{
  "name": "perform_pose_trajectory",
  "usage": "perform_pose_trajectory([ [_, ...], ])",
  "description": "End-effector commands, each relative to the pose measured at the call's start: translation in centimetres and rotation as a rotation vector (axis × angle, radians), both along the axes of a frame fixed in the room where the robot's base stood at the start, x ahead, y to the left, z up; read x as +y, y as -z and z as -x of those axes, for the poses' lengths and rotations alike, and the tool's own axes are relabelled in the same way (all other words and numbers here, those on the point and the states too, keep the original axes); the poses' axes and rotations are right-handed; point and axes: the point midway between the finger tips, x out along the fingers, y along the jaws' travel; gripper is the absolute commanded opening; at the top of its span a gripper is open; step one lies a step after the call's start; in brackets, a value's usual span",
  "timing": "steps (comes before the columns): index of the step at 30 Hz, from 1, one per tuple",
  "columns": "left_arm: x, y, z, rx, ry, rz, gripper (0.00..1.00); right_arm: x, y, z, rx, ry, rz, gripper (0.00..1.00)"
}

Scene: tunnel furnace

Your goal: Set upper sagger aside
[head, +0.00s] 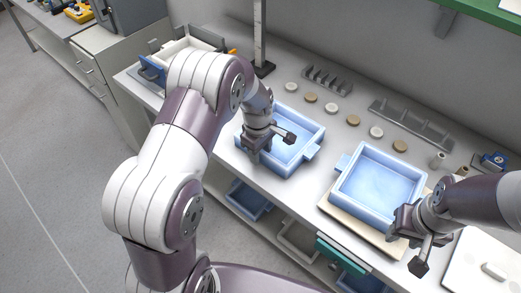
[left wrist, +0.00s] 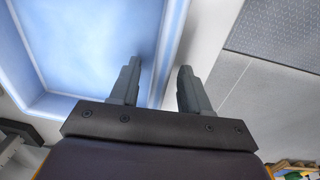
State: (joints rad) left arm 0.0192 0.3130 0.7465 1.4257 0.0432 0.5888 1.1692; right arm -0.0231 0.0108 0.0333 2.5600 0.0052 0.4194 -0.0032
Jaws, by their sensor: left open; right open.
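Two light-blue square saggers with side lugs stand on the bench. The left sagger (head: 313,127) rests on the bench top, and the right sagger (head: 374,158) sits on a beige board (head: 328,206). I see no sagger stacked on another. My left gripper (head: 251,151) is open at the left sagger's near-left wall. In the left wrist view its two fingers (left wrist: 158,82) are apart on either side of the sagger's rim (left wrist: 161,50); contact is unclear. My right gripper (head: 402,224) is open at the right sagger's near-right corner, partly hiding it.
Several small discs (head: 332,107) lie in a row behind the saggers. Grey slotted racks (head: 410,125) stand along the wall. A white plate (head: 480,262) lies at the right. Bins (head: 248,197) sit below the bench.

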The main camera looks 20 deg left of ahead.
Motion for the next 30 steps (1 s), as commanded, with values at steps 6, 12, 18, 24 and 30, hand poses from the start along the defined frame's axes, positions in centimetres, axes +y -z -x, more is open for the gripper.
perform_pose_trajectory([
  [6,0.1,-3.5,0.1,-0.006,0.000,0.000,0.47,0.0,0.1,0.0,0.000,0.000,0.000,0.43],
  [12,0.2,-8.8,0.4,-0.005,0.001,0.001,0.47,0.0,0.2,0.0,0.000,0.000,0.000,0.43],
  [18,0.3,-11.8,0.8,-0.001,0.007,0.000,0.47,0.0,0.3,0.0,0.000,0.000,0.000,0.43],
  [24,-0.3,-11.6,6.3,-0.023,0.447,-0.042,0.47,0.0,0.3,0.0,0.000,0.000,0.000,0.43],
  [30,-0.8,-10.1,14.7,-0.056,1.052,-0.112,0.47,0.0,0.3,0.0,0.000,0.000,0.000,0.43],
])
